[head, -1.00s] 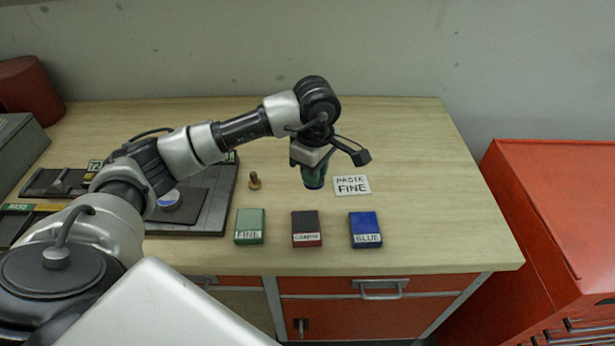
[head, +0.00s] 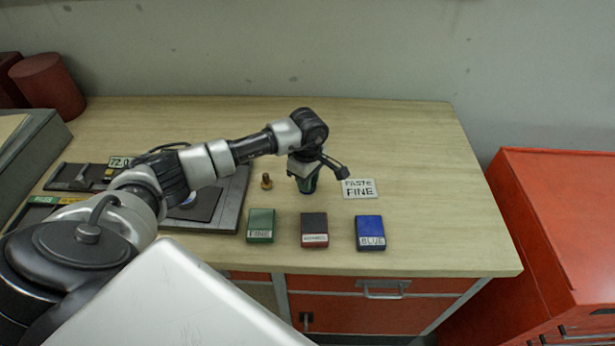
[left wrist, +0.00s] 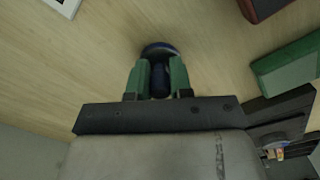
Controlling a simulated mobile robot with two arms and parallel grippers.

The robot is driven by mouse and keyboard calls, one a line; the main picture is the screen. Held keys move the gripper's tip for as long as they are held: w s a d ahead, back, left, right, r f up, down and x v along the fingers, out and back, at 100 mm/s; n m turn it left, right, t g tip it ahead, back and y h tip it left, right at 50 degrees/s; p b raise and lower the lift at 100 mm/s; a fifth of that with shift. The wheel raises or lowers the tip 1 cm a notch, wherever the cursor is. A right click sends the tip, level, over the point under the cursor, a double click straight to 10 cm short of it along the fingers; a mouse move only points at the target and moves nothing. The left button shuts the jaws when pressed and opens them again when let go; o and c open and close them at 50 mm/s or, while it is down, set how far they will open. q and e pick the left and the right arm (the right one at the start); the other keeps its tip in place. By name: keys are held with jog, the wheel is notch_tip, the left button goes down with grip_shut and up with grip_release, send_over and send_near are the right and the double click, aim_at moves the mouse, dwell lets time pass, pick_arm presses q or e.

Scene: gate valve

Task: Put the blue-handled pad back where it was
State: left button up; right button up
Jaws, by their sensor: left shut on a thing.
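My left gripper (head: 307,186) points down over the wooden bench, just left of the PASTE FINE card (head: 359,189). It is shut on the blue-handled pad. In the left wrist view the pad's dark blue handle (left wrist: 159,82) sits between the two green fingers, with its round dark blue base (left wrist: 160,49) just beyond the fingertips. In the head view the pad is mostly hidden by the fingers. The pad is low over the bench; I cannot tell whether it touches the top. My right gripper is not in view.
Green FINE (head: 261,226), dark red (head: 314,230) and BLUE (head: 370,233) blocks stand in a row in front of the gripper. A small brass piece (head: 267,181) stands to its left. A dark plate (head: 238,190) lies further left. The bench right of the card is clear.

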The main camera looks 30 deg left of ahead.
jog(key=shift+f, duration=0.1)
pick_arm(q)
jog(key=shift+f, duration=0.15)
jog(key=o, duration=0.8)
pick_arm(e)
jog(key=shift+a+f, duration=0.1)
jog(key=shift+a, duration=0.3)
pick_arm(q)
jog(key=shift+r, duration=0.25)
notch_tip(320, 180, up, 10)
jog(key=b, duration=0.4)
jog(key=shift+r, duration=0.95)
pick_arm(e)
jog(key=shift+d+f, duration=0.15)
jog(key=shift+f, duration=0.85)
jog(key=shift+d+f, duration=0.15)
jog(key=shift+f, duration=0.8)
pick_arm(q)
jog(key=shift+s+f, duration=0.1)
